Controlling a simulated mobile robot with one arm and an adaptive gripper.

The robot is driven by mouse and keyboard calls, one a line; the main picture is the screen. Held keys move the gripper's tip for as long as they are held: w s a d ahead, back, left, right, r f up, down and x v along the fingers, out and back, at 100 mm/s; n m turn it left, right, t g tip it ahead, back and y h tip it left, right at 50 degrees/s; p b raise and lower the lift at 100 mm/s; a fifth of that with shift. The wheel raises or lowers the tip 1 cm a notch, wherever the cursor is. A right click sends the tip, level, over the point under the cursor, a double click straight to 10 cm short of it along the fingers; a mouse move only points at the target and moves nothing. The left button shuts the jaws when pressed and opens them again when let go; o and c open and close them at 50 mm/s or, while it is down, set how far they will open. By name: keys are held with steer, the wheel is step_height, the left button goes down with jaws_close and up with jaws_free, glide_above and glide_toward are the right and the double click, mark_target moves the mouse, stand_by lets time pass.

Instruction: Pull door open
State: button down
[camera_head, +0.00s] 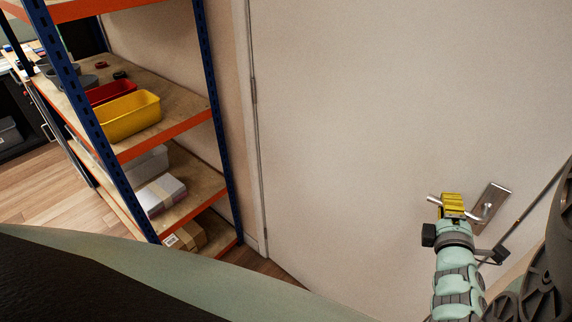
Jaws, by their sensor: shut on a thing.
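A pale, flat door (350,110) fills the middle and right of the view. It looks closed, with its hinge side at the left beside the shelf. A metal lever handle (483,213) on a rectangular plate (496,196) is at the lower right of the door. My gripper (451,203), with yellow fingers, is shut on the lever of the handle. The lever's end shows to the left of the fingers. The fingers hide the middle of the lever.
A shelf rack (226,150) with blue posts and orange beams stands left of the door, close to its hinge side. It holds a yellow bin (128,118), a red bin (108,92) and boxes. Wooden floor (40,175) shows at the left.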

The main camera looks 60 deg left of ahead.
steer(key=shift+w+d+f+n+g+h+b, duration=0.1)
steer(key=shift+d+f+n+g+h+b, duration=0.25)
steer(key=shift+f+n, duration=0.55)
steer(key=shift+d+f+n+g+h+b, duration=0.1)
steer(key=shift+f+n+h+b, duration=0.5)
steer(key=shift+n, duration=0.55)
steer(key=shift+w+d+f+n+g+h+b, duration=0.15)
steer(key=shift+f+n+g+h+b, duration=0.1)
steer(key=shift+f+n+b, duration=0.6)
steer(key=shift+r, duration=0.2)
steer(key=shift+s, duration=0.15)
